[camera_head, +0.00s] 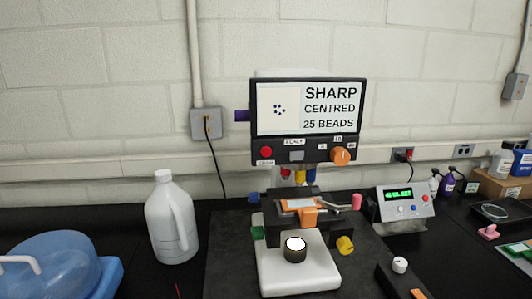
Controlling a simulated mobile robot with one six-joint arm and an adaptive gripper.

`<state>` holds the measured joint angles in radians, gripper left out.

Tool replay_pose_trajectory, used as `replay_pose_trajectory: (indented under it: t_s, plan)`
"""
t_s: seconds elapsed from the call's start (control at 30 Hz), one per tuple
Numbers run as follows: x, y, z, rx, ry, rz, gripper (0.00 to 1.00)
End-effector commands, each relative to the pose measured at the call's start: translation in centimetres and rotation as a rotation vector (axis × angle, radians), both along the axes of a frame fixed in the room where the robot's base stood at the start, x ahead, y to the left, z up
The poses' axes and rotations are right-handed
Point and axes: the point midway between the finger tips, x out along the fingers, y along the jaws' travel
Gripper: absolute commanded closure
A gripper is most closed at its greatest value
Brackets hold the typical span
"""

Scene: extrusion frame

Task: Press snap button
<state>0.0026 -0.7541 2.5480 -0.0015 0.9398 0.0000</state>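A digital microscope stands on the bench with a dark front panel (303,152) below its screen (305,108). The screen shows a cluster of dark dots and the words "SHARP CENTRED 25 BEADS". The panel carries a round red button (266,152) at left with a small white label under it, a grey square (296,156) in the middle and an orange knob (340,156) at right. The small labels are too small to read surely, so I cannot tell which control is marked snap. My gripper is not in view.
Below the panel are coloured objectives (299,175), a stage with an orange holder (300,208), a yellow knob (345,245) and a white base (300,278). A white jug (172,220) stands left, a control box (405,205) right. The space before the panel looks clear.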

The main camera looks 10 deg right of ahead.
Motion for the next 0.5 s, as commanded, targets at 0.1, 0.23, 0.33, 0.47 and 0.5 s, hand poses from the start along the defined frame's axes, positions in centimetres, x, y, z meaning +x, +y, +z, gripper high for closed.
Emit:
replay_pose_trajectory:
  t_s: [0.1,0.23,0.33,0.47,0.5]
  plan:
    - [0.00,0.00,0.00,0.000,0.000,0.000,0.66]
    - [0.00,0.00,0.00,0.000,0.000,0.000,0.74]
    - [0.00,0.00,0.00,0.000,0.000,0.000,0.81]
    - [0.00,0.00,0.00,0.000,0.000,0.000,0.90]
    - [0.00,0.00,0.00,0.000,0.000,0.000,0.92]
